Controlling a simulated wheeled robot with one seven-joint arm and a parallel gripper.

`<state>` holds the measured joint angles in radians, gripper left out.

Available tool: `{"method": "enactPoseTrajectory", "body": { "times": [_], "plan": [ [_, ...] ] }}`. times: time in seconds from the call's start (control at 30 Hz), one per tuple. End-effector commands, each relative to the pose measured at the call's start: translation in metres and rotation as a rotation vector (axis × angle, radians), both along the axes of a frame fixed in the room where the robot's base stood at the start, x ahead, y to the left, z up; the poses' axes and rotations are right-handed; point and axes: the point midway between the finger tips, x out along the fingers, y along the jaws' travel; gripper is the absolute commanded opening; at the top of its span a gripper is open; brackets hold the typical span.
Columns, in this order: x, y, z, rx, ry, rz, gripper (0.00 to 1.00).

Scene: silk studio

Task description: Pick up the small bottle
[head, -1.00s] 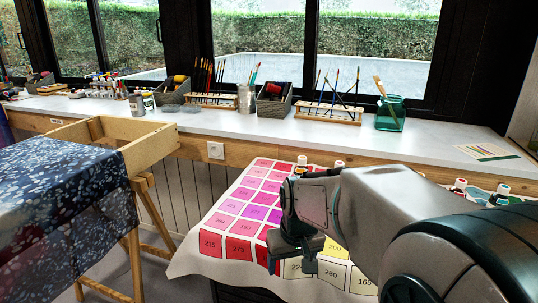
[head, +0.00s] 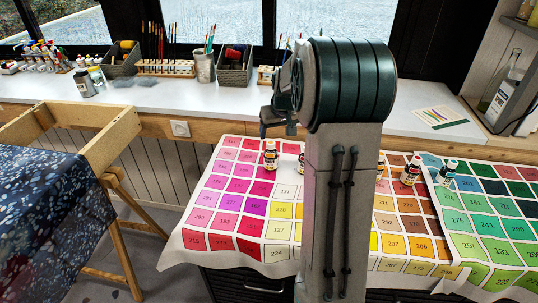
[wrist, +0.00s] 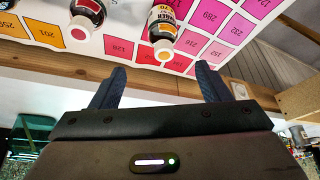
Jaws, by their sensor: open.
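Several small dark bottles with pale labels stand upright on the colour-chart cloth (head: 255,235). The leftmost small bottle (head: 271,158) is on the pink squares in the head view. A second bottle (head: 301,162) is partly hidden behind my arm. My gripper (head: 278,127) is above and behind the leftmost bottle, small and partly hidden. In the wrist view, my gripper (wrist: 160,86) is open and empty, its two dark fingers spread.
More bottles stand to the right, one (head: 411,170) on the brown squares and one (head: 447,172) on the green side. A white sill (head: 150,110) behind holds brush racks, a metal cup (head: 204,66) and baskets (head: 234,64). A wooden frame (head: 110,145) stands left.

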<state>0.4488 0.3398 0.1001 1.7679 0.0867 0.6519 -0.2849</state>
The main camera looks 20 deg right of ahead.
Motion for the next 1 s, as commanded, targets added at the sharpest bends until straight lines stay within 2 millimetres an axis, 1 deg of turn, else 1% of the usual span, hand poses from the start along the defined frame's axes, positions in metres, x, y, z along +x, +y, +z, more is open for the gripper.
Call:
{"method": "enactPoseTrajectory", "body": {
  "times": [0.03,0.1,0.2,0.3,0.57,0.8,0.9,1.0],
  "plan": [
    [0.003,0.000,-0.013,0.003,0.007,0.001,0.70],
    [0.009,0.000,-0.027,0.003,0.006,0.000,0.70],
    [0.017,-0.001,-0.043,0.003,0.005,0.001,0.70],
    [0.022,-0.001,-0.054,0.002,0.004,0.002,0.70],
    [0.030,0.001,-0.068,0.000,0.004,0.005,0.70],
    [0.047,0.002,-0.097,0.003,0.005,0.003,0.70],
    [0.050,0.001,-0.104,0.001,0.003,0.004,0.70],
    [0.051,0.001,-0.107,0.001,0.002,0.004,0.70]
  ]
}}
